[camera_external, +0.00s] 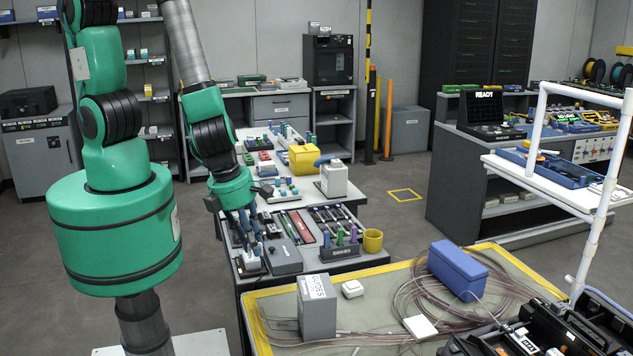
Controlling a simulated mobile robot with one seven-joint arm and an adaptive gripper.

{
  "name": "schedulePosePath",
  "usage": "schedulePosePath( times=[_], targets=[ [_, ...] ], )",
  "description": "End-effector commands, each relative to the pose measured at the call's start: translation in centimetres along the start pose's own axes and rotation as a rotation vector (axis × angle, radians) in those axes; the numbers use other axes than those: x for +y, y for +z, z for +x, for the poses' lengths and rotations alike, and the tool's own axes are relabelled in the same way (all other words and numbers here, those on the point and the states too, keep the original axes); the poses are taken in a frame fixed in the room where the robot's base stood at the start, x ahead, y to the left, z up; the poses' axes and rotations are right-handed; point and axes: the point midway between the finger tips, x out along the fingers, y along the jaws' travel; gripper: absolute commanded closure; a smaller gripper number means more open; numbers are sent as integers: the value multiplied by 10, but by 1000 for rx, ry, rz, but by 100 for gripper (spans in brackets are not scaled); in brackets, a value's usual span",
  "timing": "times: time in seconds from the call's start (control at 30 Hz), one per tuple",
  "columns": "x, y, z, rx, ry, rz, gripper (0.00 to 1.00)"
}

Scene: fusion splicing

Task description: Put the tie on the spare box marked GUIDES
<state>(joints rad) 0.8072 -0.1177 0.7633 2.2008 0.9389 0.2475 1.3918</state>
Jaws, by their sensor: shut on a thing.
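The grey box marked GUIDES (317,310) stands upright on the mat of the front table, its label on the upper part. My gripper (248,232) points down over the near left part of the tool bench, behind and to the left of the box and apart from it. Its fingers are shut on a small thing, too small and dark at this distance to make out. I cannot pick out the tie for certain.
A small white box (352,289) sits right beside the GUIDES box. A blue box (457,270) and coiled clear tubing (405,300) lie to the right.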

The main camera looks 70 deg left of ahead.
Motion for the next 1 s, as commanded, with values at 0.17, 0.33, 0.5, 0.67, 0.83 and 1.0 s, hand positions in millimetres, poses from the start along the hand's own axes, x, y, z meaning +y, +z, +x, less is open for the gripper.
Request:
schedulePosePath(
  times=[0.17, 0.33, 0.5, 0.67, 0.83, 1.0],
  targets=[
    [1, -6, -3, 1, -4, 31, 92],
    [1, -6, -3, 1, -3, 31, 92],
    [0, -5, -3, 1, -3, 30, 92],
    [-4, 1, -1, 1, -3, 30, 92],
    [-15, 14, 4, 1, -3, 28, 92],
    [-30, 32, 10, 2, -2, 28, 92]
  ],
)
